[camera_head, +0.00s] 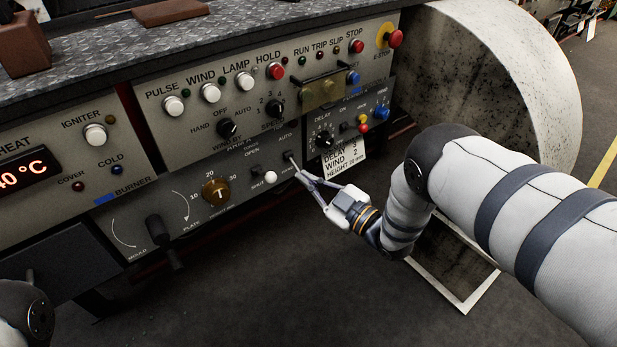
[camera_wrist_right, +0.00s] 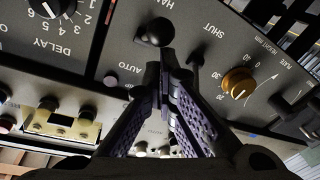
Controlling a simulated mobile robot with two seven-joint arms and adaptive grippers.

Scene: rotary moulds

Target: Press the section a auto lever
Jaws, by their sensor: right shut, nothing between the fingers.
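The auto lever, a short black-knobbed lever (camera_head: 291,156), stands just below the AUTO label on the lower grey panel (camera_head: 190,170). In the right wrist view, where the labels are upside down, a black ball knob (camera_wrist_right: 160,31) shows near the AUTO label. My right gripper (camera_head: 299,169) is shut and empty, its tips just below and right of the lever in the head view. In the wrist view the fingertips (camera_wrist_right: 165,78) meet close to the knob. I cannot tell whether they touch the lever. Only part of my left arm shows at the lower left.
A white knob (camera_head: 271,177) and a brown dial (camera_head: 216,192) sit left of my fingertips. A white card (camera_head: 345,149) hangs right of them, below the delay dial (camera_head: 324,139). A red e-stop (camera_head: 394,39) is at the upper right.

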